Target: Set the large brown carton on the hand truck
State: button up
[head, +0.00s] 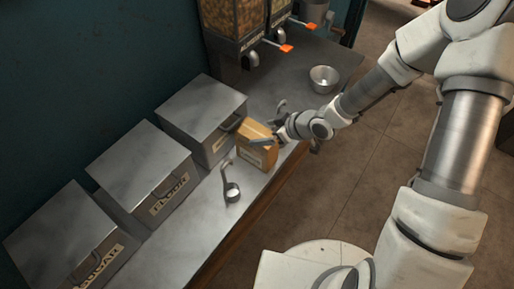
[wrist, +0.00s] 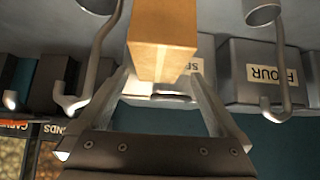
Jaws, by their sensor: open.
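The large brown carton (head: 258,156) stands on the metal counter, close to its front edge, with a label on its side. My gripper (head: 262,139) is at the carton's top from the right, with a finger across its upper part. In the wrist view, the carton (wrist: 163,38) shows between and just beyond the fingertips of my gripper (wrist: 160,74). The jaws are open, and I cannot tell whether a finger touches the carton. The hand truck is not in either view.
Metal bins marked SUGAR (head: 62,240) and FLOUR (head: 143,172), and another bin (head: 202,108), line the wall. A ladle (head: 231,190) lies left of the carton. A metal bowl (head: 323,79) and dispensers (head: 238,20) are farther back. The floor (head: 345,185) beside the counter is clear.

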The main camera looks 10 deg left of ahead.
aim_at(251, 133)
jog(key=shift+b+x, duration=0.4)
jog(key=shift+x, duration=3.5)
jog(key=shift+w+d+r, duration=0.1)
grip_shut()
